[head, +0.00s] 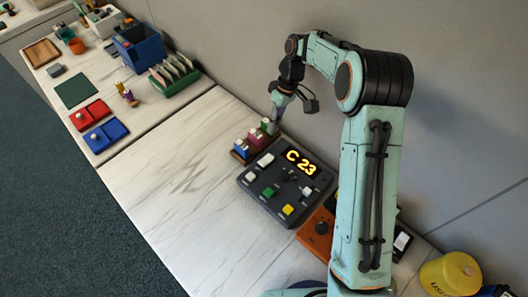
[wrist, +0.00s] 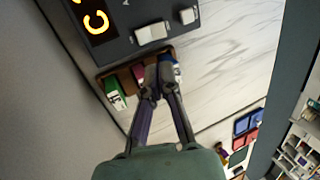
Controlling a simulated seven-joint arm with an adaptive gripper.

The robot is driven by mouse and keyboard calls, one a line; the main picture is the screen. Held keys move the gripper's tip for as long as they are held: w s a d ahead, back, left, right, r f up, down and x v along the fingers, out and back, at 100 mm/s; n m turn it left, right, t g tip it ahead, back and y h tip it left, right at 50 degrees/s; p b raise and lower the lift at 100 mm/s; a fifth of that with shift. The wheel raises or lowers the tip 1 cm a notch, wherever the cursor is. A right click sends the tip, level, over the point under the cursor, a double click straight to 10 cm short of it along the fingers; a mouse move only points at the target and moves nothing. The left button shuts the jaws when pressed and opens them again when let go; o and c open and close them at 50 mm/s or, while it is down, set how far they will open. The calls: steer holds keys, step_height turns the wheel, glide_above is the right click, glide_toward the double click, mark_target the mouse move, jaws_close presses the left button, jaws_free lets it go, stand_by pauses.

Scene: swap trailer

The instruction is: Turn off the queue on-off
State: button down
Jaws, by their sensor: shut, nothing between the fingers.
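The dark grey queue console (head: 262,207) lies on the marbled worktop. Its display (head: 301,162) is lit and reads "C 23" in yellow-orange. On its face are a wide white key (head: 265,160), a small white key (head: 251,177), a green key (head: 269,191) and a yellow key (head: 288,210). Small controls sit below the display, too small to tell which is the on-off. My gripper (head: 272,127) is shut and empty, above the small wooden rack behind the console. In the wrist view, my gripper (wrist: 158,85) covers part of the rack, and only one end of the console (wrist: 120,42) shows.
The wooden rack (head: 236,154) holds green, purple and blue stamp-like pieces, close to my fingers. An orange box with a black knob (head: 318,228) stands beside the console. The worktop (head: 170,180) left of the console is clear.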

mark_target(265, 158)
steer(key=x, duration=1)
steer(key=shift+a, duration=0.1)
steer(key=shift+s+a+f+h, duration=0.15)
steer(key=shift+s+f+h, duration=0.05)
steer(key=shift+h, duration=0.1)
steer(key=shift+w, duration=0.1)
steer(key=shift+w+d, duration=0.55)
steer(key=shift+d, duration=0.15)
